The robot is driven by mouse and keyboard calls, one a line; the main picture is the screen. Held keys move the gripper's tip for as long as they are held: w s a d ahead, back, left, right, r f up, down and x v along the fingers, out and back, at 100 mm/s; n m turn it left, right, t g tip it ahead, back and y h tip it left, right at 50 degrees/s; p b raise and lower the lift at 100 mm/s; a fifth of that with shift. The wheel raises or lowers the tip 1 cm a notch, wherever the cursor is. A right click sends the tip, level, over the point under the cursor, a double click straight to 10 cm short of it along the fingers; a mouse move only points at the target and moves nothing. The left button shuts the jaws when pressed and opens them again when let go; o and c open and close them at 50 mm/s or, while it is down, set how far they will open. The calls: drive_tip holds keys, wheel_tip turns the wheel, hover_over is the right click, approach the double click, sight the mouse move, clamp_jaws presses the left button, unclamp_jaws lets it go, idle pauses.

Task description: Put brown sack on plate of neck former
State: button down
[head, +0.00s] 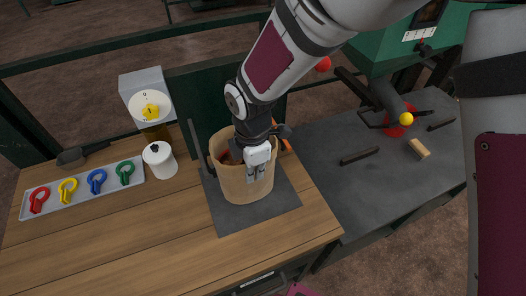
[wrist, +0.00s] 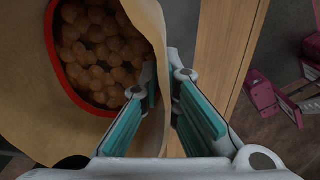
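The brown sack (head: 236,186) stands upright and open-topped on a dark grey square mat (head: 283,203) on the wooden bench. In the wrist view the sack (wrist: 22,105) holds several round brown lumps inside a red ring. My gripper (head: 257,172) is at the sack's near right rim, pointing down. In the wrist view my gripper (wrist: 166,82) has its teal-padded fingers apart, one inside the sack and one outside, with the sack wall between them. The neck former is not clearly identifiable; a green machine (head: 400,52) with a grey spout and a red part (head: 397,130) stands at right.
A dark metal table (head: 365,190) adjoins the bench at right, bearing black bars and a tan block (head: 419,149). The bench front is clear.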

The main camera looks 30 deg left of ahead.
drive_tip(key=c, duration=1.8)
unclamp_jaws()
drive_tip(key=shift+f, duration=0.15)
wheel_tip(320, 180, up, 12)
drive_tip(key=b, duration=0.1)
drive_tip(key=w+d+r+m+t, duration=0.1)
drive_tip(key=w+d+r+m, duration=0.15)
drive_tip(key=d, duration=0.25)
drive_tip(key=w+d+r+m, duration=0.2)
drive_tip(key=d+r+m, duration=0.15)
drive_tip(key=d, duration=0.25)
drive_tip(key=d+r+m+t, duration=0.1)
drive_tip(key=d+r+m, duration=0.25)
drive_tip(key=d, duration=0.25)
drive_tip(key=d+r+m+t, duration=0.1)
drive_tip(key=d+r+m, duration=0.1)
drive_tip(key=d+m, duration=0.3)
drive_tip(key=s+d+r+m+t, duration=0.1)
drive_tip(key=s+d+m, duration=0.3)
drive_tip(key=d+m, duration=0.3)
drive_tip(key=s+d+r+m+t, duration=0.1)
drive_tip(key=s+d+m, duration=0.4)
drive_tip(key=d, duration=0.6)
drive_tip(key=shift+s+d+r+m, duration=0.2)
drive_tip(key=shift+d+r+m, duration=0.15)
drive_tip(key=shift+m, duration=0.5)
